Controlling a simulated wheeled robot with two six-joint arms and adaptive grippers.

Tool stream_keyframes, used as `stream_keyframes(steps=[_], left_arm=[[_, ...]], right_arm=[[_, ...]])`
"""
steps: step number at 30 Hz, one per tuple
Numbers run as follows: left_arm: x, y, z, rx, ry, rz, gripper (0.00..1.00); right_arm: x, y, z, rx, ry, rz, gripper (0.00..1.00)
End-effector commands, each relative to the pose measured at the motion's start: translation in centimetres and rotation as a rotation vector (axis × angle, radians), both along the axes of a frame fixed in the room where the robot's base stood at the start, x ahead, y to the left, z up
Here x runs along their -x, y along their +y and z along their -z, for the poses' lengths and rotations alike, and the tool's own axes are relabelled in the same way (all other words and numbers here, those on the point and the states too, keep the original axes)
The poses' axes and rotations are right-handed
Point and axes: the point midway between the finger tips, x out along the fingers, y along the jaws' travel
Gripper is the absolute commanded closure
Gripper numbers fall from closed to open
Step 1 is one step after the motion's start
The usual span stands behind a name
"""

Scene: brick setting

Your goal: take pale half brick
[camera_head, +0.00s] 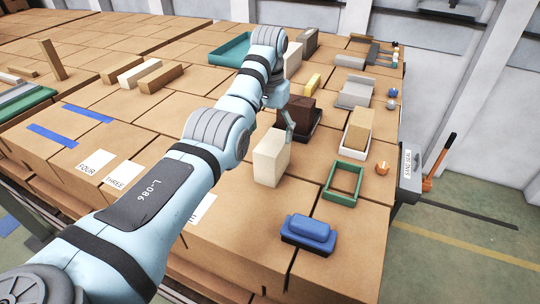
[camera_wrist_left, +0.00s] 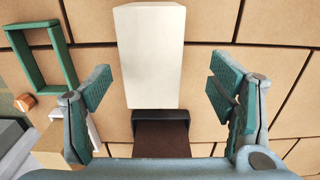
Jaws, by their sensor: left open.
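The pale half brick (camera_head: 271,157) stands upright on the cardboard-box surface in the middle of the head view. In the left wrist view the pale brick (camera_wrist_left: 150,55) is at top centre, between and a little beyond the finger lines. My left gripper (camera_head: 287,128) is just behind and above it in the head view, partly hidden by my own arm. In the left wrist view my left gripper (camera_wrist_left: 160,88) is open, with green-padded fingers wide apart and nothing between the pads gripped. My right gripper is not in view.
A dark brown brick (camera_head: 299,112) in a black tray stands close behind the pale brick. A green frame (camera_head: 343,183) and a blue block (camera_head: 309,231) lie to the right and front. A tan brick (camera_head: 359,128) stands in a white tray. Bare cardboard lies left of the blue block.

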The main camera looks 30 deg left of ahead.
Motion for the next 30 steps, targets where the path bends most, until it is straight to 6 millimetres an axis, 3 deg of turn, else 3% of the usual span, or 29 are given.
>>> stream_keyframes(steps=[5,12,19,30], left_arm=[[-0.3,-0.5,2.7,0.000,0.003,0.006,0.23],[-0.2,-0.9,6.9,-0.001,0.003,0.002,0.23],[-0.2,-0.8,7.3,0.000,0.001,0.001,0.23],[-0.2,-0.8,7.3,0.000,0.001,0.001,0.81]], right_arm=[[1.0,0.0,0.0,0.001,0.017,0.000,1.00],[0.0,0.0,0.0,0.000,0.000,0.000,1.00],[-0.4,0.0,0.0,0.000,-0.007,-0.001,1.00],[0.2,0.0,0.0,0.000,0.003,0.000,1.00]])
